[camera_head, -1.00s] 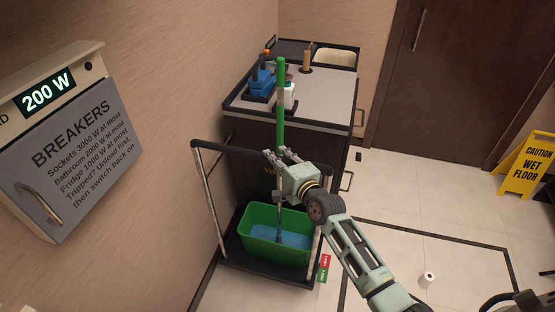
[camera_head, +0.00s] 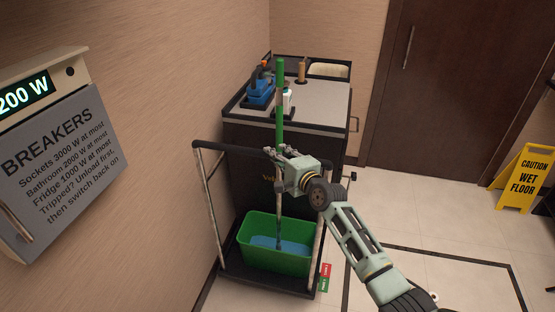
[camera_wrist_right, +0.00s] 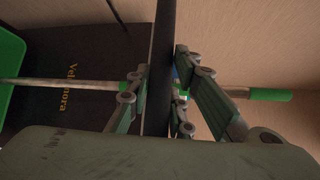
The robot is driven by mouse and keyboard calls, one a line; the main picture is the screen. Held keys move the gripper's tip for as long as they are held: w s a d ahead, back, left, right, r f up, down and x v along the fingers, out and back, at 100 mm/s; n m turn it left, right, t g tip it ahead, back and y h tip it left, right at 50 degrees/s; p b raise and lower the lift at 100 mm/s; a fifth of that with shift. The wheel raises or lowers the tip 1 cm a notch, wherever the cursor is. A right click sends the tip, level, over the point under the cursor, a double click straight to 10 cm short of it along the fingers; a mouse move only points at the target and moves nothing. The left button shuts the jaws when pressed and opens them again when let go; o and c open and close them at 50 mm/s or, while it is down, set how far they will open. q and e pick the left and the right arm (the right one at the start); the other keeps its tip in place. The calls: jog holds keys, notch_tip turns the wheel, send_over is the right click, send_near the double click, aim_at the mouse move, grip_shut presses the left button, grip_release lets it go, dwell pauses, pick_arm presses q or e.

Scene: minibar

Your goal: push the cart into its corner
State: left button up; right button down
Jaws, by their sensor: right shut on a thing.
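The cart (camera_head: 232,120) is dark, with a grey top, a low front platform and a black push bar (camera_head: 240,150) on pale posts. It stands along the left wall, its far end close to the back wall; whether they touch I cannot tell. My right gripper (camera_head: 284,156) is shut on the push bar; the bar (camera_wrist_right: 160,70) also passes between the fingers in the right wrist view. A green bucket (camera_head: 268,262) of bluish water sits on the platform, with a green-handled mop (camera_head: 280,100) upright in it. My left gripper is not in view.
A breaker box (camera_head: 50,150) juts from the left wall near the cart. A dark door (camera_head: 450,80) stands at the back right. A yellow wet-floor sign (camera_head: 525,178) stands at the right. The pale floor (camera_head: 420,215) between sign and cart is mostly clear.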

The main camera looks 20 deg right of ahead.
jog(key=shift+s+a+f, duration=0.1)
jog(key=shift+s, duration=0.05)
jog(key=c, duration=1.6)
grip_release()
jog(key=shift+o, duration=0.2)
jog(key=v, duration=1.2)
